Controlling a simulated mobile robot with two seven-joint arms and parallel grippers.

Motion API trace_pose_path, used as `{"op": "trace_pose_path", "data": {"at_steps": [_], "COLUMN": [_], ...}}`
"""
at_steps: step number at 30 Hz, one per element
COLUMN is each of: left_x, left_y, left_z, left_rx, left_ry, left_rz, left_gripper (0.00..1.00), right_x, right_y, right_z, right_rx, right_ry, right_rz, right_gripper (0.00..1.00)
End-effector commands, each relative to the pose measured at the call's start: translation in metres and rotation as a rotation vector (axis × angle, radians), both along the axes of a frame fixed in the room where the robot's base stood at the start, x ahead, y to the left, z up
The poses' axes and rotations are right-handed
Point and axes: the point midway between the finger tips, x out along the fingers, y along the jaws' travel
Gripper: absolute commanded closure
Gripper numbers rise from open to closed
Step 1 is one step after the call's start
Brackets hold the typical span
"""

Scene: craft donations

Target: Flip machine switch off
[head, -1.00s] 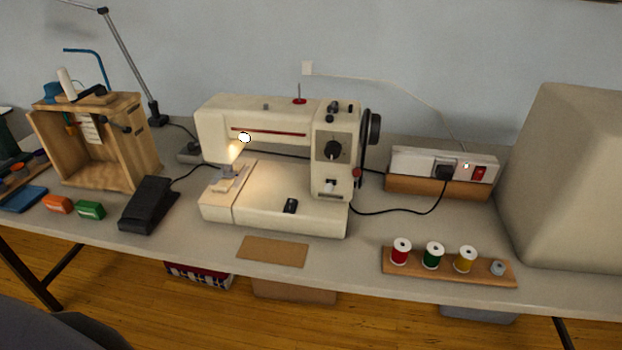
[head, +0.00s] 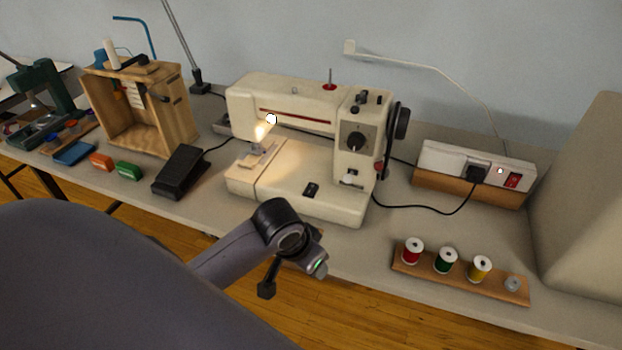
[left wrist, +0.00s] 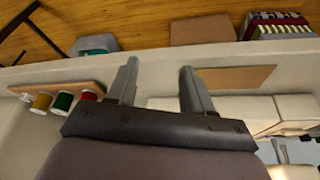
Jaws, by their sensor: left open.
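The cream sewing machine (head: 300,195) stands on the table in the head view. Its lamp (head: 271,119) glows over the needle area. A dark dial (head: 355,141) and a small white switch-like control (head: 350,180) are on the front of its right column; the control's position is too small to tell. My left arm reaches in front of the table, with its hand low and short of the machine. In the left wrist view my left gripper (left wrist: 157,72) is open and empty, its two fingers apart above the table's front edge. My right gripper is not in view.
A power strip (head: 435,158) with a red switch (head: 512,181) and black plug is on the right. A spool board (head: 462,280) lies in front of it. A black foot pedal (head: 181,172) is left of the machine. A large beige cover (head: 588,200) stands far right.

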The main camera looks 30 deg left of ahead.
Motion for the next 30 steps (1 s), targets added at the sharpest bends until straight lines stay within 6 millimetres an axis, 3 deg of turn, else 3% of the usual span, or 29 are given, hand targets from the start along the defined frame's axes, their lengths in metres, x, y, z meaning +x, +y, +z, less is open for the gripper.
{"op": "trace_pose_path", "data": {"at_steps": [1, 6, 12, 20, 30], "left_x": [0.021, 0.077, 0.126, 0.146, 0.162], "left_y": [0.01, 0.042, 0.084, 0.107, 0.11], "left_z": [0.007, 0.031, 0.069, 0.089, 0.051], "left_rx": [0.012, 0.023, 0.021, 0.01, 0.01], "left_ry": [-0.008, -0.018, -0.034, -0.042, -0.04], "left_rz": [0.023, 0.13, 0.273, 0.358, 0.359], "left_gripper": [0.49, 0.49, 0.49, 0.49, 0.49], "right_x": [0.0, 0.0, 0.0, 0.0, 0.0], "right_y": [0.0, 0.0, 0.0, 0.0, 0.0], "right_z": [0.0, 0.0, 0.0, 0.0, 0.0], "right_rx": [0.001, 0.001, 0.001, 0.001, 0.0], "right_ry": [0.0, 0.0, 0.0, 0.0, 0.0], "right_rz": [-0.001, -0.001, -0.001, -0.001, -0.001], "right_gripper": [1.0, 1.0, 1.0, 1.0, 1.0]}}
